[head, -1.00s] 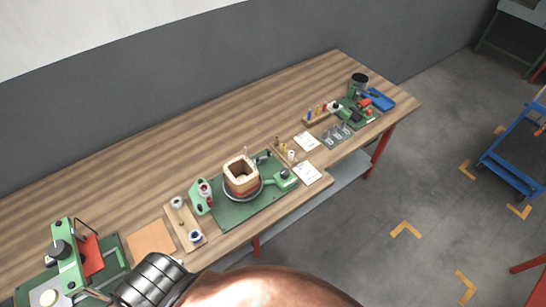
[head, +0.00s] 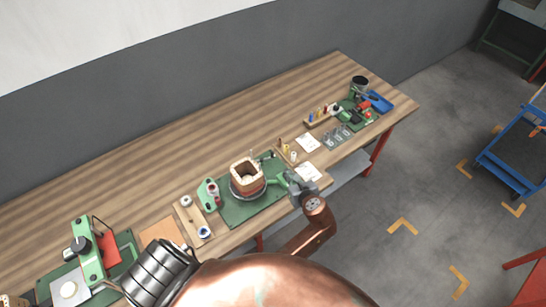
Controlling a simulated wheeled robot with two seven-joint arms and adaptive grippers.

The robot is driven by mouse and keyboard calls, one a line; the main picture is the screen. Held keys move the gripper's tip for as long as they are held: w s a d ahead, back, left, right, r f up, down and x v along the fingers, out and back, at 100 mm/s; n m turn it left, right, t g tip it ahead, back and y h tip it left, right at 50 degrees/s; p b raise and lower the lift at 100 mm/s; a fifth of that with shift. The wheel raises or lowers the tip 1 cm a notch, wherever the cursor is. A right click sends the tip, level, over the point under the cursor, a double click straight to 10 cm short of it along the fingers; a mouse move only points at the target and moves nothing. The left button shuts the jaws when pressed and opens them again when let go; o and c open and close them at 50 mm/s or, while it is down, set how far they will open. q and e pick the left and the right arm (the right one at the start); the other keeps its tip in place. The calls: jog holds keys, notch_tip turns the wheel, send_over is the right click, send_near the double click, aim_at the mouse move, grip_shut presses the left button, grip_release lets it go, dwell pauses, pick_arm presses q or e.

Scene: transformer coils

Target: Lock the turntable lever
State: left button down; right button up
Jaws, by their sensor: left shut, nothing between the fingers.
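The turntable (head: 232,193) is a dark disc on a green base plate (head: 238,213), with a copper-coloured coil on a square-mouthed former (head: 248,178) upright on it. The green lever (head: 281,181) is on the plate's right side, beside the turntable. My left gripper (head: 293,182) is shut and empty at the lever's right end and covers part of it. I cannot tell whether it touches the lever. My right gripper is not in view.
A green holder with a spool (head: 209,196) stands left of the turntable, beside a wooden board with spools (head: 188,214). The table's back (head: 180,140) is clear.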

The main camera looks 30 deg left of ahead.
pick_arm(q)
jog(key=shift+s+a+r, duration=0.15)
jog(key=shift+s+a, duration=0.1)
jog(key=shift+a, duration=0.05)
jog(key=shift+a, duration=0.1)
jog(key=b, duration=0.1)
send_near(273, 156)
jog(key=f, duration=0.1)
jog(key=w+a+f, duration=0.1)
jog(key=f, duration=0.1)
jog(key=shift+w+a, duration=0.1)
jog(key=shift+w+a+r, duration=0.15)
jog(key=shift+w+a, duration=0.85)
jog(key=shift+a, duration=0.25)
jog(key=shift+w+a, duration=0.2)
jog(key=shift+a, duration=0.05)
